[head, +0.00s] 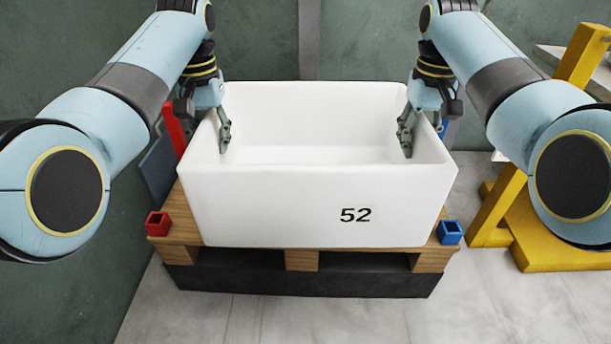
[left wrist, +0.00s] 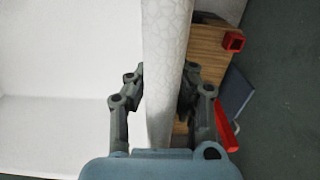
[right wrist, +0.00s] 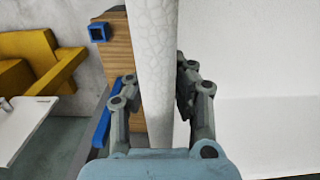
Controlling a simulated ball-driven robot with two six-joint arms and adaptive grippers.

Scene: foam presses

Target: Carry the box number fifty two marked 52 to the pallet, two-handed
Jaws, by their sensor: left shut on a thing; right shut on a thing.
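The white foam box marked 52 (head: 300,205) is open-topped and empty inside. It is at or just above the wooden pallet (head: 300,259); I cannot tell whether it touches. My left gripper (head: 222,140) is shut on the box's left wall. In the left wrist view its fingers (left wrist: 158,100) lie on both sides of the wall (left wrist: 165,50). My right gripper (head: 406,138) is shut on the right wall. In the right wrist view its fingers (right wrist: 155,95) straddle that wall (right wrist: 155,45). The box looks level and hides most of the pallet top.
A red corner post (head: 158,223) and a blue one (head: 449,232) stand at the pallet's front corners. A dark base (head: 300,280) lies under the pallet. A yellow frame (head: 530,235) stands to the right. Pale floor is clear in front.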

